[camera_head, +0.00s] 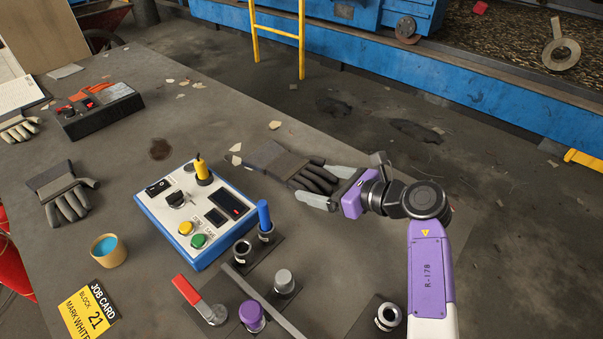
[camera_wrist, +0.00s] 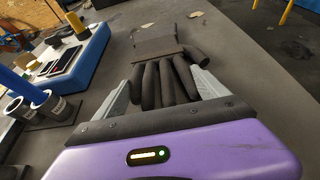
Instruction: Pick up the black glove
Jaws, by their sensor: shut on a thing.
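A black glove (camera_head: 287,166) lies on the grey table to the right of the control box, its cuff pointing away from my arm. In the wrist view the glove (camera_wrist: 157,47) lies ahead, with its fingers between my two grey jaws. My gripper (camera_head: 322,184) is shut on the finger end of the glove; it also shows in the wrist view (camera_wrist: 163,88). The glove appears low at the table surface; I cannot tell whether any part is lifted. A second dark glove (camera_head: 63,191) lies at the left, and a pale glove (camera_head: 18,128) lies farther left.
A blue-and-white control box (camera_head: 190,240) with buttons stands left of the gripper. A blue peg (camera_head: 264,216), a red-handled valve (camera_head: 200,301) and a purple knob (camera_head: 251,314) stand in front. A cup (camera_head: 108,250) stands at left. The table's far edge runs close behind the glove.

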